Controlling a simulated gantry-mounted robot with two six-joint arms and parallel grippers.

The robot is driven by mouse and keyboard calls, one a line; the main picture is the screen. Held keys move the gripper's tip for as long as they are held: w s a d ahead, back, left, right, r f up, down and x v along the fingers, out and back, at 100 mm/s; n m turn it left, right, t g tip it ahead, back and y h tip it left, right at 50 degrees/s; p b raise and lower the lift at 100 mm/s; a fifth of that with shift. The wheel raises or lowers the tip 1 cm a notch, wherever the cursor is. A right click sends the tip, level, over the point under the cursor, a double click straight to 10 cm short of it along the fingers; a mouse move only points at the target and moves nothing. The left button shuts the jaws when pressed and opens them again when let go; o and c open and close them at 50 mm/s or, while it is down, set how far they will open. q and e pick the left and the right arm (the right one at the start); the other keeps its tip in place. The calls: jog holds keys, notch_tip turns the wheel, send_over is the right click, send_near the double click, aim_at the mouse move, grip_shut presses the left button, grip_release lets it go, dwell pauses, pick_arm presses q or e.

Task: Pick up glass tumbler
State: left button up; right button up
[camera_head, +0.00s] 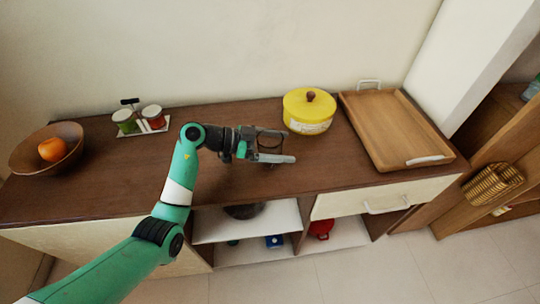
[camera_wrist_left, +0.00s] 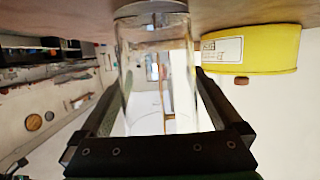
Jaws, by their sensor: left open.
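The clear glass tumbler (camera_wrist_left: 157,75) stands between the two fingers of my left gripper in the left wrist view, which is tilted so the brown counter shows at the top. My left gripper (camera_head: 286,146) is open, low over the middle of the counter in the head view, with its fingers pointing right. The fingers are on either side of the tumbler; a gap shows on the right, and I cannot tell contact on the left. In the head view the glass is hard to make out between the dark fingers. My right gripper is not in view.
A yellow lidded pot (camera_head: 309,111) stands close behind and right of the gripper. A wooden tray (camera_head: 392,127) lies at the right. A condiment set (camera_head: 140,120) and a bowl (camera_head: 22,160) with an orange fruit (camera_head: 52,150) are at the left. The counter's front middle is clear.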

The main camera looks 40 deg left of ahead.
pick_arm(q)
jog(key=c, duration=1.4)
jog(key=shift+r, duration=0.15)
jog(key=r+p, duration=0.4)
jog(key=shift+s+r, duration=0.15)
jog(key=shift+s, duration=0.05)
jog(key=s+d+r+p, duration=0.2)
jog(key=s+p, duration=0.1)
jog(key=s, duration=0.1)
jog(key=s+d+r+p, duration=0.2)
jog(key=s+r+p, duration=0.1)
jog(key=s, duration=0.1)
jog(key=s+d+r+p, duration=0.1)
jog(key=s+r+p, duration=0.2)
jog(key=s, duration=0.1)
jog(key=shift+s+d+r, duration=0.25)
jog(key=shift+d, duration=0.15)
